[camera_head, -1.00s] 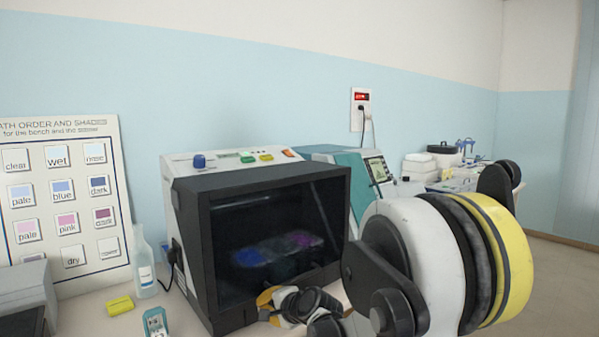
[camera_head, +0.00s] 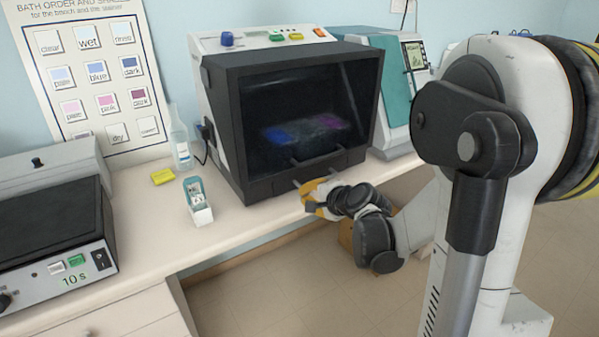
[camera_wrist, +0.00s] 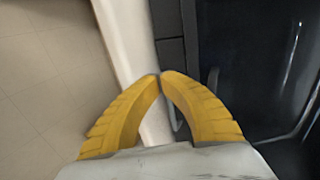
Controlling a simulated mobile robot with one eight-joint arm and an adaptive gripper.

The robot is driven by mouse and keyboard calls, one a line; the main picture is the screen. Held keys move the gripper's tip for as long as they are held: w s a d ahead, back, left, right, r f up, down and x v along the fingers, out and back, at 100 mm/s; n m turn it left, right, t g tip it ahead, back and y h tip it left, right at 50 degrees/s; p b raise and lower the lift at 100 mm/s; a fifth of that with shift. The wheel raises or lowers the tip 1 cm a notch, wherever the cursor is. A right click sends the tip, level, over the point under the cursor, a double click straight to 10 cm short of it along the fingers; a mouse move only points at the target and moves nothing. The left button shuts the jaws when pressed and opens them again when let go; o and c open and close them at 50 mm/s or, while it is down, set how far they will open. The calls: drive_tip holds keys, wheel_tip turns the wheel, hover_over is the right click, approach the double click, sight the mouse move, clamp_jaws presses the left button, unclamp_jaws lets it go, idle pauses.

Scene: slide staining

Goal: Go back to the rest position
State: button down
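My gripper (camera_head: 312,196) has yellow fingers and hangs just in front of the bench edge, by the lower front of a dark-windowed cabinet machine (camera_head: 262,172). In the wrist view the two yellow fingertips (camera_wrist: 161,75) meet, with nothing visible held at the tips. A thin pale handle-like bar shows behind the fingers, and I cannot tell how close it is. The machine's dark front (camera_wrist: 262,70) lies to the right of the fingers in that view. Coloured patches show dimly through its window.
A teal-and-white device (camera_head: 395,105) stands right of the cabinet. Open floor (camera_head: 270,295) lies before the bench.

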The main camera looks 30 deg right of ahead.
drive_tip(key=s, duration=0.5)
drive_tip(key=shift+d+p, duration=0.15)
drive_tip(key=shift+p, duration=0.25)
drive_tip(key=s+a+r+n+g, duration=0.35)
drive_tip(key=s+a+n, duration=0.3)
drive_tip(key=a, duration=0.45)
drive_tip(key=s+a+r+n+g+h, duration=0.1)
drive_tip(key=s+a+n, duration=0.4)
drive_tip(key=s+n, duration=0.5)
drive_tip(key=shift+s+r+g, duration=0.35)
drive_tip(key=shift+s+r, duration=0.25)
drive_tip(key=shift+s, duration=0.5)
drive_tip(key=shift+n, duration=0.25)
